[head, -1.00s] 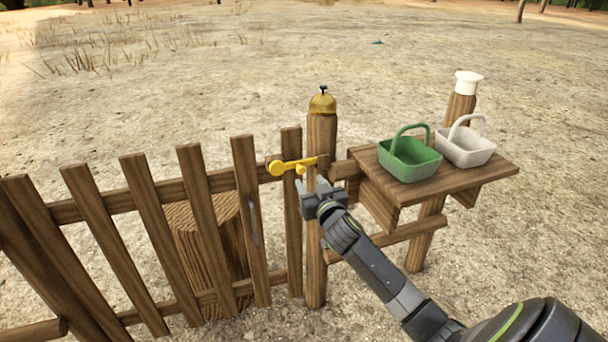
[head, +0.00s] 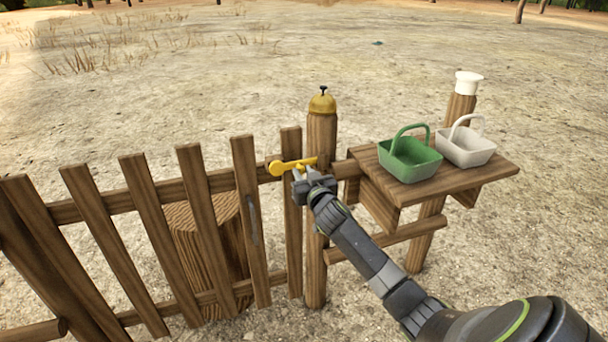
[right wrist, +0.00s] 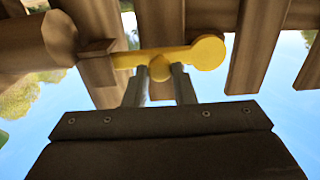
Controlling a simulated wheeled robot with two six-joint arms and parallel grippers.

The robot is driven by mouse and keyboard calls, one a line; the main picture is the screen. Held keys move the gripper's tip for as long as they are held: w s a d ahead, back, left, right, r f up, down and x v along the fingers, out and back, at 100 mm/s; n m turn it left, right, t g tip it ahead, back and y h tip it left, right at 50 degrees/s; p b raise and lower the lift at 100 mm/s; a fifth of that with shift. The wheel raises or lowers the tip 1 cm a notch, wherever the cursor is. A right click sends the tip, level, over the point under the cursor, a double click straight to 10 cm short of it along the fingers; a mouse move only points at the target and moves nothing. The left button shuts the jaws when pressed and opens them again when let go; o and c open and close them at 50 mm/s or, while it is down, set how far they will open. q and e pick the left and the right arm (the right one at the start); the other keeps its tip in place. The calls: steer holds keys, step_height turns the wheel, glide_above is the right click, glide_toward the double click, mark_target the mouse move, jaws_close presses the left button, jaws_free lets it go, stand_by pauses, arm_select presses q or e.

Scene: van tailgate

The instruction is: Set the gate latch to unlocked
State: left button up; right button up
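The yellow gate latch (head: 282,168) lies almost level across the gap between the gate's end slat and the gate post (head: 318,135). Its round disc end is on the gate side. In the right wrist view, the latch bar (right wrist: 140,60) reaches a wooden block (right wrist: 97,62) at its other end, and a small knob (right wrist: 160,69) sticks out from the bar. My right gripper (head: 307,178) is at the latch from the near side. Its two fingers stand on either side of the knob and appear to touch it. My left gripper is not in view.
A wooden shelf (head: 448,180) right of the post holds a green basket (head: 410,160) and a white basket (head: 466,148). A brass bell (head: 322,104) tops the gate post. A stump (head: 205,250) stands behind the slatted gate (head: 150,215). Open ground lies beyond.

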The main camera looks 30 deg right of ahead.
jaws_close()
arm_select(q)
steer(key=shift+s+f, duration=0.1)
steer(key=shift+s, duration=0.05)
